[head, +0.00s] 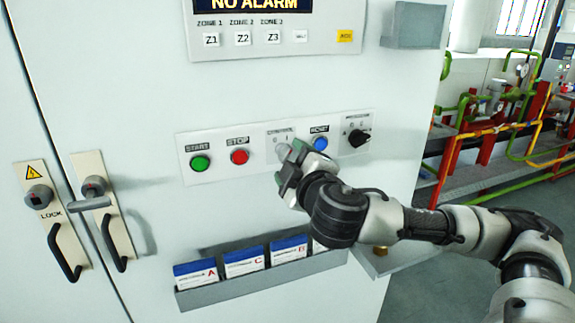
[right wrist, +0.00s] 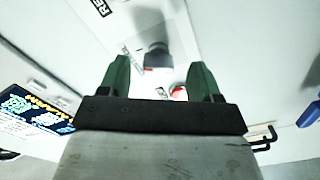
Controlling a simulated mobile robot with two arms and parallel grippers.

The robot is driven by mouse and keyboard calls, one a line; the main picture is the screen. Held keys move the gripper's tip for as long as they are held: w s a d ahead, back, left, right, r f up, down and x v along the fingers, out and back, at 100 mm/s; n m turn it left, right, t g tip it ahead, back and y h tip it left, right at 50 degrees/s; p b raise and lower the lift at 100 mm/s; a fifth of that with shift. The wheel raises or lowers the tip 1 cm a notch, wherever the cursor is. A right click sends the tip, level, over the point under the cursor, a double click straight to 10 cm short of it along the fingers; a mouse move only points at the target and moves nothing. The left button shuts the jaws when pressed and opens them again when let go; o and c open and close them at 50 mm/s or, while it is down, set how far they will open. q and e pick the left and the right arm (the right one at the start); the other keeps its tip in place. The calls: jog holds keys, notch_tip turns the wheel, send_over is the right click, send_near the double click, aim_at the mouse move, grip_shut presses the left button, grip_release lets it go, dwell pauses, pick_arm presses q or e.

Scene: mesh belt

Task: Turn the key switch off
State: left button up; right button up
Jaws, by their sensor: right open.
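The control strip (head: 222,160) on the cabinet front carries a switch under the label CONTROL (head: 281,133). My right gripper (head: 289,163) is in front of this switch and hides most of it in the head view. In the right wrist view my right gripper (right wrist: 160,68) is open, its two green fingers spread. A dark key switch part (right wrist: 158,55) shows in the gap between the fingertips, with no clear contact. I cannot tell its exact turn angle. My left gripper is not in view.
A green START button (head: 200,163), a red STOP button (head: 239,157), a blue button (head: 320,143) and a black selector knob (head: 358,138) share the strip. A card rack (head: 262,283) juts out below. Door handles (head: 65,252) stand at the left.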

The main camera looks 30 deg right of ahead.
aim_at(288, 156)
jog(key=shift+p+x, duration=0.3)
jog(key=shift+x, duration=1.35)
jog(key=shift+r, duration=0.1)
jog(key=c, duration=0.9)
